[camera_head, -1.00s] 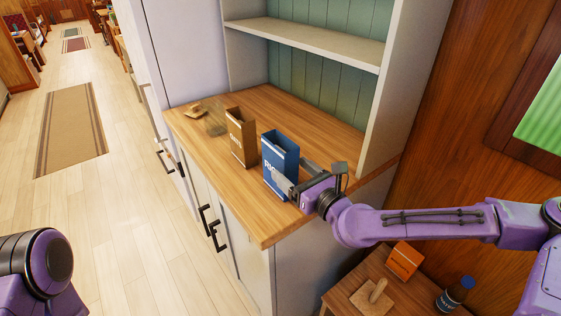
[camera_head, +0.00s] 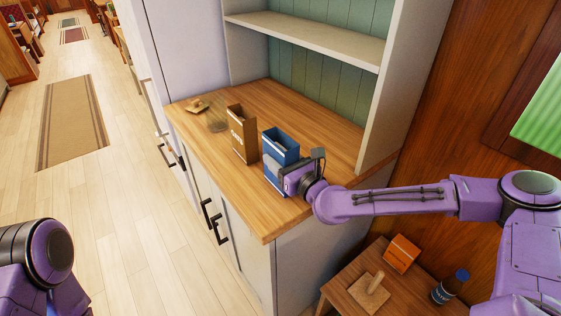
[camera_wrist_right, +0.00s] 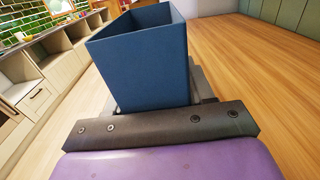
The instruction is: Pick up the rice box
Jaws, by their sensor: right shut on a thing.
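The rice box (camera_head: 281,146) is a blue, open-topped box standing upright on the wooden counter. My right gripper (camera_head: 280,176) comes from the right and is shut on its lower part, with the fingers along its sides. In the right wrist view the blue box (camera_wrist_right: 143,65) fills the middle, held close to the palm of my right gripper (camera_wrist_right: 160,92). The front label is mostly hidden by the gripper. Only part of my left arm shows at the lower left; its gripper is not in view.
A brown open box (camera_head: 241,135) stands just left of the rice box. A small wooden item (camera_head: 197,105) lies at the counter's (camera_head: 230,190) far left. A shelf (camera_head: 310,40) rises behind. A low table (camera_head: 345,292) at right holds an orange box (camera_head: 401,255) and dark bottle (camera_head: 452,287).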

